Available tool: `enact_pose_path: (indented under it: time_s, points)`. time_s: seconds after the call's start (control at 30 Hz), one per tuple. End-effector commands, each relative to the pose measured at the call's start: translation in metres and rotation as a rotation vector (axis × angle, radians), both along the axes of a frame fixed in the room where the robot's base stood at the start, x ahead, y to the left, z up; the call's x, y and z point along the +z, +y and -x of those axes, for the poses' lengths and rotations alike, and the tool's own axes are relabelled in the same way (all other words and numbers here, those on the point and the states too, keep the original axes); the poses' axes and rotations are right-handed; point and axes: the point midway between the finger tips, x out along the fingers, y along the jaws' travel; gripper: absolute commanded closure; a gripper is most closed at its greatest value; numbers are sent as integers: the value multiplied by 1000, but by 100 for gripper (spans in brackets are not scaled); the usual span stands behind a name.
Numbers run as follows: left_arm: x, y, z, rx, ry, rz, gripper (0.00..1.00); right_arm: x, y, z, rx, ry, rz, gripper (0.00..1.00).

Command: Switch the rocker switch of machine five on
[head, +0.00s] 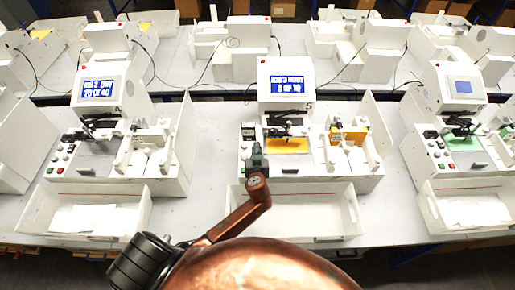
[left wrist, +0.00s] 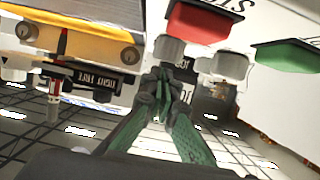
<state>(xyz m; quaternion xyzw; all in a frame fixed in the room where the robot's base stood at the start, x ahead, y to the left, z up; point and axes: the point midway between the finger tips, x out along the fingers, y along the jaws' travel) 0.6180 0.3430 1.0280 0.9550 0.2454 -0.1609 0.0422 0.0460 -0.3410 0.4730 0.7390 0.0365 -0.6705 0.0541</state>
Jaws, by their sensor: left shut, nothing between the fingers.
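Machine five (head: 285,98) stands in the middle of the head view, with a lit blue screen and a "5" beside it. A small black part (head: 248,130), which looks like its rocker switch, sits at the upper left of its control panel; its position is too small to tell. My left gripper (head: 256,150) is over the panel, just in front of that part. In the left wrist view its green fingers (left wrist: 165,85) are shut and empty, hiding part of a black label behind them. A red button (left wrist: 200,30) and a green button (left wrist: 290,57) are to their right. My right gripper is out of view.
A white tray (head: 300,232) stands in front of machine five. Similar machines stand left (head: 100,85) and right (head: 462,88). A yellow pad (head: 287,146) and pen carriage lie right of the panel. In the left wrist view, a red-tipped pen (left wrist: 58,75) hangs at left.

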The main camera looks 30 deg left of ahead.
Motion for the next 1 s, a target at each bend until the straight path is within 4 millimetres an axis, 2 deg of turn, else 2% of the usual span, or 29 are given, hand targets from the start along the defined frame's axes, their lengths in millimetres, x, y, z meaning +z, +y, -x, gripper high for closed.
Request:
enact_pose_path:
  time_s: [0.23,0.47,0.53,0.7,0.83,1.0]
  points:
    - [9,-2,0,-1,-1,2,100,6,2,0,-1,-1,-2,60]
    - [46,-11,3,-8,-1,6,100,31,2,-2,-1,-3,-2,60]
    - [38,-20,21,-8,1,8,100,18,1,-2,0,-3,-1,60]
    - [41,-38,53,-9,0,6,100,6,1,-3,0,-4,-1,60]
    - [44,-48,72,-9,1,4,100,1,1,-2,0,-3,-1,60]
    - [46,-54,85,-8,1,1,100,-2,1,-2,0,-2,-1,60]
